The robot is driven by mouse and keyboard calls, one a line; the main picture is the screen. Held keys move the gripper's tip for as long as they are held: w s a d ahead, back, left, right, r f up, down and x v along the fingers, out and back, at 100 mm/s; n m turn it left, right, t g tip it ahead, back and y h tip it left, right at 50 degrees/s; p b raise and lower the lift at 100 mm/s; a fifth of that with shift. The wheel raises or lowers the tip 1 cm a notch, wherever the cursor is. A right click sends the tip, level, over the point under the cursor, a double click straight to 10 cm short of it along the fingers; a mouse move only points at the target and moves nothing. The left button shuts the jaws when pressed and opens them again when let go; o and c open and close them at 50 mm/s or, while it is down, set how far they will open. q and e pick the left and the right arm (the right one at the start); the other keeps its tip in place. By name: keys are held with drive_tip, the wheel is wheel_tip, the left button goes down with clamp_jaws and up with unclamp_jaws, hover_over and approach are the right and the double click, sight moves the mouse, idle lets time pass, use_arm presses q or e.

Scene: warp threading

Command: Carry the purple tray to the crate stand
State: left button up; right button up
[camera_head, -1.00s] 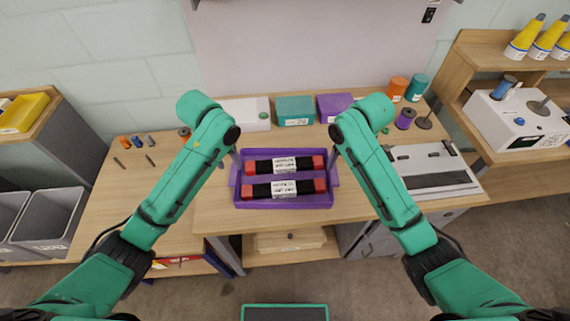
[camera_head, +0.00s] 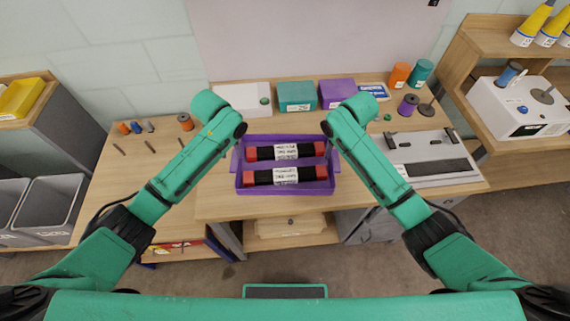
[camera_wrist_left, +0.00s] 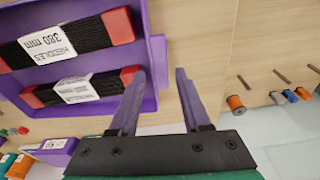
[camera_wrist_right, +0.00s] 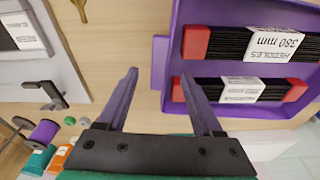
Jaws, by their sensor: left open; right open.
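The purple tray (camera_head: 286,188) lies level on the wooden table and holds two black heddle bundles (camera_head: 285,152) with red ends and white labels. My left gripper is open at the tray's left end; in the left wrist view its fingertips (camera_wrist_left: 162,78) are either side of the tray's end handle. My right gripper is open at the right end; in the right wrist view its fingertips (camera_wrist_right: 160,76) are either side of the other handle. Neither is closed on the tray. In the head view the arms hide most of both grippers. I cannot identify the crate stand.
A white box (camera_head: 240,99), a teal box (camera_head: 296,96) and a purple box (camera_head: 337,92) stand behind the tray. A grey-white device (camera_head: 430,157) is close on the right. Small spools (camera_head: 136,127) lie at left. Grey bins (camera_head: 48,208) stand further left.

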sight(235, 160)
use_arm(q)
drive_tip(key=f, duration=0.3)
drive_tip(key=w+f, duration=0.1)
drive_tip(key=f, duration=0.1)
drive_tip(key=shift+f, duration=0.2)
use_arm(e)
drive_tip(key=f, duration=0.5)
drive_tip(key=shift+w+f, duration=0.2)
drive_tip(key=shift+w, duration=0.2)
use_arm(q)
drive_tip(key=shift+s, duration=0.15)
drive_tip(key=c, duration=0.7)
use_arm(e)
drive_tip(key=c, duration=0.7)
use_arm(q)
clamp_jaws()
use_arm(e)
clamp_jaws()
drive_tip(key=shift+r, duration=0.1)
